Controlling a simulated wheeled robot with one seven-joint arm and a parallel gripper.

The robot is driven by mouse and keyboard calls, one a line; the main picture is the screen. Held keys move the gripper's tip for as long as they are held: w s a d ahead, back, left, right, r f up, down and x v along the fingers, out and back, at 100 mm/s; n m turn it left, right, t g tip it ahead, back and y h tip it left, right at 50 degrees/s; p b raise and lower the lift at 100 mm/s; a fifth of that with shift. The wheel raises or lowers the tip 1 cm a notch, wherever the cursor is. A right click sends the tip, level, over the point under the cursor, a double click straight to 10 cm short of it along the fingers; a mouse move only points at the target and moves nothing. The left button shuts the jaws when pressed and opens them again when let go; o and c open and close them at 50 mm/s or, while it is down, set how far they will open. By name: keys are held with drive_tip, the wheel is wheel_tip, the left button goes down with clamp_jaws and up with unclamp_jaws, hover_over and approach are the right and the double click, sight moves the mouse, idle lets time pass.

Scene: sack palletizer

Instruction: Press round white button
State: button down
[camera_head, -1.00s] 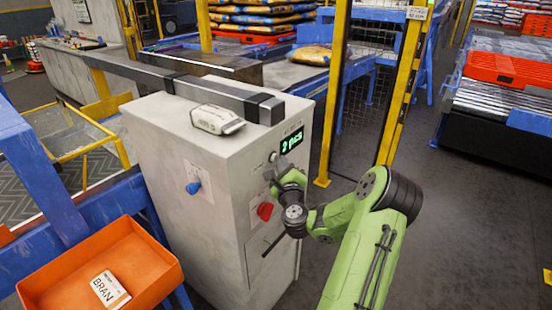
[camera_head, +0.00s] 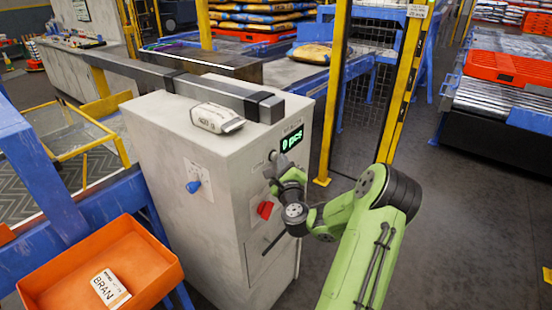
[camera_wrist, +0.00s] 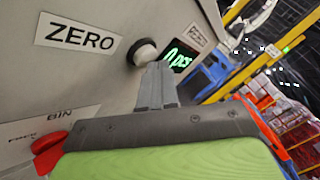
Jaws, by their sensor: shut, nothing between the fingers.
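The round white button (camera_wrist: 144,51) is on the front panel of the grey cabinet (camera_head: 180,140), between a ZERO label (camera_wrist: 80,37) and a small green display (camera_wrist: 178,55). In the head view the button (camera_head: 272,155) is small and partly covered by my gripper. My gripper (camera_wrist: 160,68) is shut and empty, its fingertips at the lower edge of the button; they look to be touching it, or very close. In the head view my gripper (camera_head: 276,163) is at the panel just below the display (camera_head: 291,139), which reads 0 pcs.
A red knob (camera_head: 265,209) is below the button, and a blue knob (camera_head: 193,187) is on the cabinet's left face. An orange bin (camera_head: 140,255) with a BRAN bag (camera_head: 110,288) is at left. Floor at right is clear.

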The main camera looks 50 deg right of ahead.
drive_tip(key=shift+s, duration=0.55)
drive_tip(key=shift+s+d+b, duration=0.15)
drive_tip(key=shift+s+b, duration=0.7)
drive_tip(key=shift+s, duration=0.45)
drive_tip(key=shift+s+d+b, duration=0.1)
drive_tip(key=shift+s+b, duration=0.75)
drive_tip(key=shift+s, duration=0.4)
